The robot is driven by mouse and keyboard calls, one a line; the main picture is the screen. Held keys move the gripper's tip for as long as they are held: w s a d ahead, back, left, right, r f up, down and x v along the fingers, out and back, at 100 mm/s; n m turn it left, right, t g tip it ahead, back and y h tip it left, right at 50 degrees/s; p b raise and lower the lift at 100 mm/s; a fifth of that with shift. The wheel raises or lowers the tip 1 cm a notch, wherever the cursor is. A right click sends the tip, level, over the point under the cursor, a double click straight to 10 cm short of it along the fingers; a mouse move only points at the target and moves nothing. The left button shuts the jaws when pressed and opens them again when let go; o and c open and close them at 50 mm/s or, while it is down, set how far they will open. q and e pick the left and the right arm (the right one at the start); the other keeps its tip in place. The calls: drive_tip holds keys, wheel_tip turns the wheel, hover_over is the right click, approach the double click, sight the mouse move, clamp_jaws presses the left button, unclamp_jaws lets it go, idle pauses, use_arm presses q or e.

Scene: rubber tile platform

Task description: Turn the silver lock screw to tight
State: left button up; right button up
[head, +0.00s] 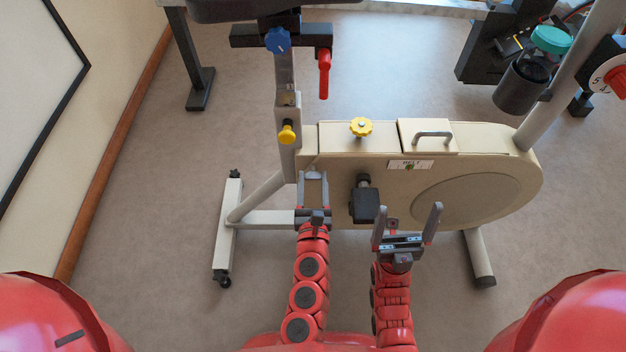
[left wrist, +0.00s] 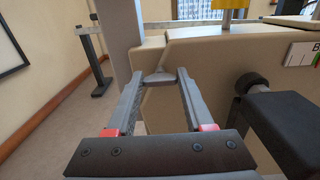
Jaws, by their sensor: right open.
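A silver lock screw (head: 315,174), a small wing-shaped knob, sits low on the bike's beige body, below the seat post. It also shows in the left wrist view (left wrist: 160,78). My left gripper (head: 314,182) reaches up to it with one fingertip on each side. In the left wrist view the fingertips (left wrist: 160,86) sit right against the screw's two ends; whether they press on it I cannot tell. My right gripper (head: 409,222) is open and empty, right of the left one, in front of the bike's lower body. The screw's shaft is hidden.
The black pedal (head: 364,205) lies close to the right of my left gripper. A yellow knob (head: 287,133) and a blue knob (head: 278,41) are on the seat post, with a red lever (head: 324,74) beside it. Another yellow knob (head: 360,127) tops the body. Floor on the left is clear.

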use_arm(q)
clamp_jaws()
